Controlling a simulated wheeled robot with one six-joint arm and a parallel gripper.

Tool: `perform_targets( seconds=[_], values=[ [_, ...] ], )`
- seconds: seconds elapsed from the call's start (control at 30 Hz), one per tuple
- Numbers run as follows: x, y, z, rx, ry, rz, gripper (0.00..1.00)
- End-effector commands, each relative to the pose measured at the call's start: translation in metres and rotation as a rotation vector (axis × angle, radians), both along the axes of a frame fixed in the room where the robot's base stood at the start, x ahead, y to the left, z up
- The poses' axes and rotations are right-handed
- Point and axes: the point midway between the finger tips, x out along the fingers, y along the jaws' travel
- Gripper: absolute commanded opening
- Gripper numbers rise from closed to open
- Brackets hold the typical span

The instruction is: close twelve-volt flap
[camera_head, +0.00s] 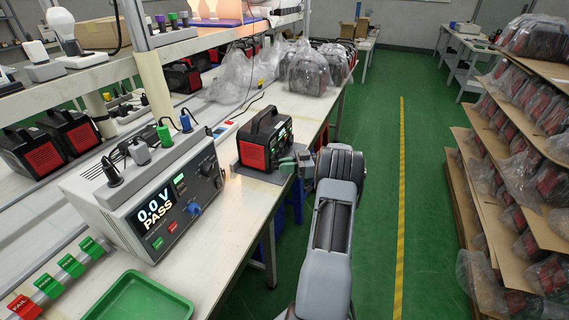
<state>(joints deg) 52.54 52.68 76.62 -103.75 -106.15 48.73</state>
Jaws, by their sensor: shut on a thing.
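A black and red power station (265,141) stands upright near the front edge of the workbench, its front face turned to the right. My gripper (289,163) reaches in from the right at the lower part of that front face. Its jaws are shut on a small part there, apparently the twelve-volt flap. The flap itself is too small and too hidden by the gripper to make out, so its angle cannot be told.
A tester (157,191) reading "0.0 V PASS" stands left of the power station. A green tray (140,298) lies at the near bench end. Bagged units (308,72) stand farther along the bench. The green floor aisle (375,215) is clear; loaded shelves (480,165) stand right.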

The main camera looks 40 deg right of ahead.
Motion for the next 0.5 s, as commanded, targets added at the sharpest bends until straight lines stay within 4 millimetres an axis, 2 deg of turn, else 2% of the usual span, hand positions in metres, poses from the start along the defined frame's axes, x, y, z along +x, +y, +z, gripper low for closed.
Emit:
perform_targets(
  seconds=[0.2, 0.5],
  values=[
    [0.0043, -0.0026, 0.002, 0.002, 0.003, 0.121, 0.0],
    [0.0066, -0.0047, 0.0001, 0.003, 0.002, 0.197, 0.0]
  ],
)
